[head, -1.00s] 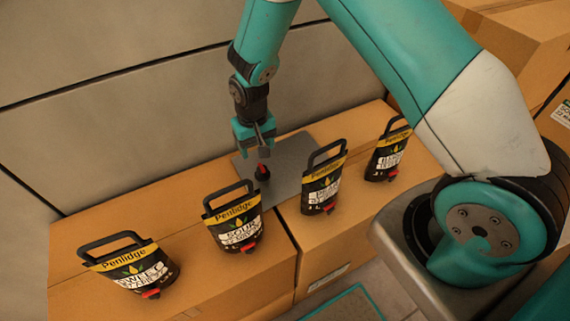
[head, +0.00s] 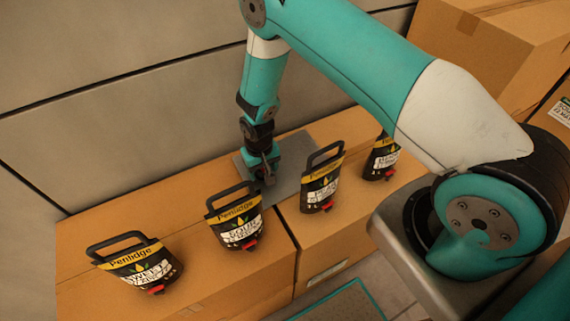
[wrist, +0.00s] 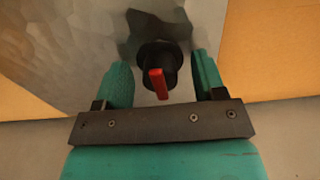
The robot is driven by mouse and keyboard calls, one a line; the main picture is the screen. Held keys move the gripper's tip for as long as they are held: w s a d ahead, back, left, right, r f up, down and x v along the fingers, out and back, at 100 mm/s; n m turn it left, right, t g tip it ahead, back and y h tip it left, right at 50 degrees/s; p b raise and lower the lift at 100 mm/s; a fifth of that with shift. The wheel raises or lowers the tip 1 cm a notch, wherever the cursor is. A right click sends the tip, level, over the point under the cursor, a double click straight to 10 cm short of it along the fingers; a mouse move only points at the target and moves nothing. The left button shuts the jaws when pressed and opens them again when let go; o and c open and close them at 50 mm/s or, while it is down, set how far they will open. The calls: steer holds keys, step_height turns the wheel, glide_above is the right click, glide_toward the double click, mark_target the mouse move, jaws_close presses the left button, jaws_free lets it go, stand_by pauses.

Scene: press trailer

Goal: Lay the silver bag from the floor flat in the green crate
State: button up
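The silver bag (head: 290,172) lies flat on top of cardboard boxes, not on the floor. In the wrist view its silver, mottled surface (wrist: 60,45) fills the upper left. A black tap (wrist: 158,58) with a red lever (wrist: 159,84) stands up from it. My gripper (head: 268,176) points down at the tap. In the wrist view my gripper (wrist: 162,65) is open, one finger on each side of the tap, with gaps visible. In the head view the gripper hides the tap. No green crate can be made out for sure.
Black Penlidge pouches with handles stand on the boxes: two left (head: 139,265) (head: 237,220), two right (head: 321,185) (head: 383,158). A pale wall (head: 120,110) rises behind. Larger cartons (head: 490,45) stand at upper right. A teal-edged grey panel (head: 345,302) shows at bottom centre.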

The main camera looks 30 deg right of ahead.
steer(key=c, duration=1)
